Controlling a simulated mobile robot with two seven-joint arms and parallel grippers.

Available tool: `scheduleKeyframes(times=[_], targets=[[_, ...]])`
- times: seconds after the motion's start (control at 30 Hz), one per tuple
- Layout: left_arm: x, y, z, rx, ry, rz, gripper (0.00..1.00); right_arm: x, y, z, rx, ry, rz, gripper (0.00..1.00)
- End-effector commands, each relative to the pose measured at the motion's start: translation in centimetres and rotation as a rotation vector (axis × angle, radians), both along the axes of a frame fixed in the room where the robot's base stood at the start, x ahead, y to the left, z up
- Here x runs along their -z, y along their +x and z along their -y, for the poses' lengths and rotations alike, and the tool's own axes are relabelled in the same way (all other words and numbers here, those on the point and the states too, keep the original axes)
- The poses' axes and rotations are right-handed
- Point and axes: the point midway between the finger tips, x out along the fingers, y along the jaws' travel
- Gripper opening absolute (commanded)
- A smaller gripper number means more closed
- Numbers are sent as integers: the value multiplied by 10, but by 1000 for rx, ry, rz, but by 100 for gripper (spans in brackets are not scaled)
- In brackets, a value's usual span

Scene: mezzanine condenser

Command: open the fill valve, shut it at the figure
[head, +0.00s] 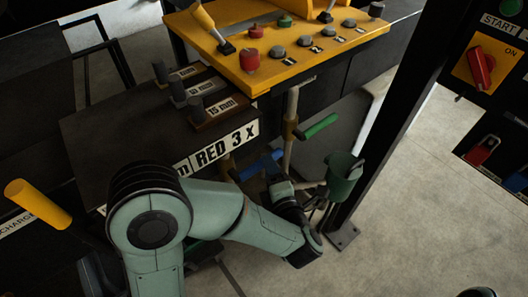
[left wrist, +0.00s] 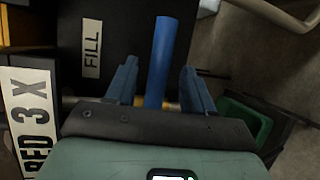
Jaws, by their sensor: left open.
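The fill valve shows as a blue lever handle (left wrist: 163,55) beside a white FILL label (left wrist: 92,48) in the left wrist view. In the head view the blue handle (head: 262,165) sits below the yellow panel, partly hidden by my arm. My left gripper (left wrist: 158,84) is open, with one finger on each side of the handle and a visible gap on both sides. In the head view the left gripper (head: 278,178) is at the handle, its fingers hard to make out. No readable fill figure shows. My right gripper is not in view.
A green lever (head: 320,126) sits on a pipe just right of the blue one. A green cup (head: 343,178) hangs near a dark post (head: 385,120). A yellow control panel (head: 285,45) is above. A yellow-gripped lever (head: 38,204) stands left. Open floor (head: 430,220) lies right.

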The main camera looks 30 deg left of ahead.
Motion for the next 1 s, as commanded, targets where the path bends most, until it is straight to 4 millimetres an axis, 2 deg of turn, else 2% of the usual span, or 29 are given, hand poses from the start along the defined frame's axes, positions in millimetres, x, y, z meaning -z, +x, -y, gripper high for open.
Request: scheduleKeyframes(times=[0.1, 0.3, 0.5, 0.73, 0.77, 0.9, 0.93, 1.0], targets=[[3, 18, -18, -5, 0, -1, 53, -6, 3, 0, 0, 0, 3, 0], [9, 38, -38, -2, 1, -1, 53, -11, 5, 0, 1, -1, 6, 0], [12, 46, -45, 2, 1, -1, 53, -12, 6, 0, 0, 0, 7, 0], [12, 46, -45, 2, 1, -1, 53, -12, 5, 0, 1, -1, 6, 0], [12, 46, -45, 2, 1, -1, 50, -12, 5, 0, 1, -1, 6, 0], [12, 46, -45, 2, 0, -1, 4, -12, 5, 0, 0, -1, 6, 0], [12, 46, -45, 1, 0, -1, 0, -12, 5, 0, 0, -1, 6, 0], [12, 46, -45, 1, 0, -1, 0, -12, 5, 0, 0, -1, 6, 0]])
